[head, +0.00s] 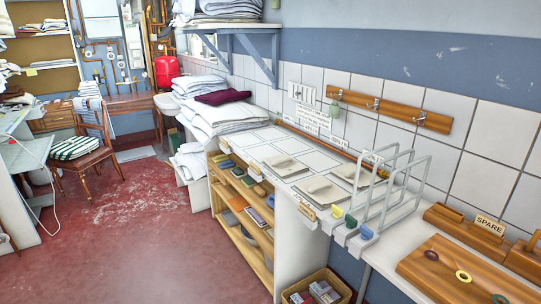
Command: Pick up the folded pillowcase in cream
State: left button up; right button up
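Several flat folded cloths lie on the marked white counter along the right wall. One pale cream-beige folded cloth (285,165) lies in the middle of the counter. A second similar cloth (320,190) lies nearer, close to the front edge. A third similar cloth (357,175) lies behind it, partly hidden by the wire rack. I cannot tell from this view which of them is the cream pillowcase. Neither of my grippers is in view.
A wire rack (388,190) with coloured clips stands at the counter's near end. A tall stack of white linen (225,115) with a maroon cloth (222,97) on it stands at the far end. A chair (85,150) stands left. The red floor (150,240) ahead is clear.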

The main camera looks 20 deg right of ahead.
aim_at(284, 166)
jog(key=i+z, duration=0.25)
jog(key=i, duration=0.15)
jog(key=i+j+z, duration=0.2)
jog(key=i, duration=0.15)
jog(key=i+j+z, duration=0.5)
jog(key=i+z, duration=0.2)
jog(key=i+j+z, duration=0.4)
jog(key=k+l, duration=0.1)
